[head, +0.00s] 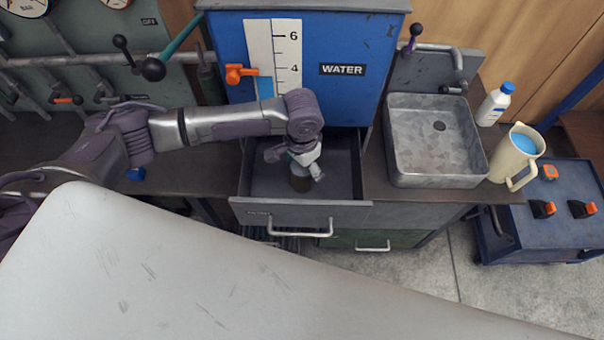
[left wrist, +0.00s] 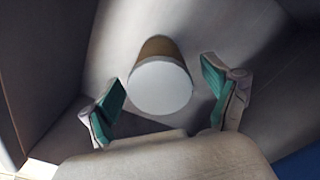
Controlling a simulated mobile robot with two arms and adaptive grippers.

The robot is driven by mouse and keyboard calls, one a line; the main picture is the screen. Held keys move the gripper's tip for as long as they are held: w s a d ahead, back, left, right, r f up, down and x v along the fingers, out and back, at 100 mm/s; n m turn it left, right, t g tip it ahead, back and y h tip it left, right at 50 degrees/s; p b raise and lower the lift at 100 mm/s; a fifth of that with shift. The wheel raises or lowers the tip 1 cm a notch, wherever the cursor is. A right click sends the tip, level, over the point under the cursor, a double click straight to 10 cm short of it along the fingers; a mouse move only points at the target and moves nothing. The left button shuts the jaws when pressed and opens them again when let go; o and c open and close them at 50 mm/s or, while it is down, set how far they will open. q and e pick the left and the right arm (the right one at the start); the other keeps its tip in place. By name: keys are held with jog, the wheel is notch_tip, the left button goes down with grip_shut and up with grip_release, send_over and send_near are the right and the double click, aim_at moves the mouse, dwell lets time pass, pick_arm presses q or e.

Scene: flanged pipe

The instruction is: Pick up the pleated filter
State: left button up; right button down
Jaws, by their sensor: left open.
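The pleated filter looks like a short cylinder with a brown side and a pale round top. It stands in the open drawer (head: 345,180) under the blue water tank. In the left wrist view the filter (left wrist: 161,87) lies between and slightly beyond the two green-padded fingertips of my left gripper (left wrist: 163,100). The fingers are open, with a visible gap to the filter on both sides. My right gripper is not in view.
The drawer's front wall and handle (head: 300,232) stand close in front of the filter. The blue tank (head: 345,70) rises behind. A metal sink (head: 437,140), a jug (head: 515,155) and a white bottle (head: 494,104) are to the right. A pale panel (head: 180,270) fills the foreground.

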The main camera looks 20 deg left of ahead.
pick_arm(q)
jog(key=c, duration=1.3)
jog(key=shift+r, duration=0.15)
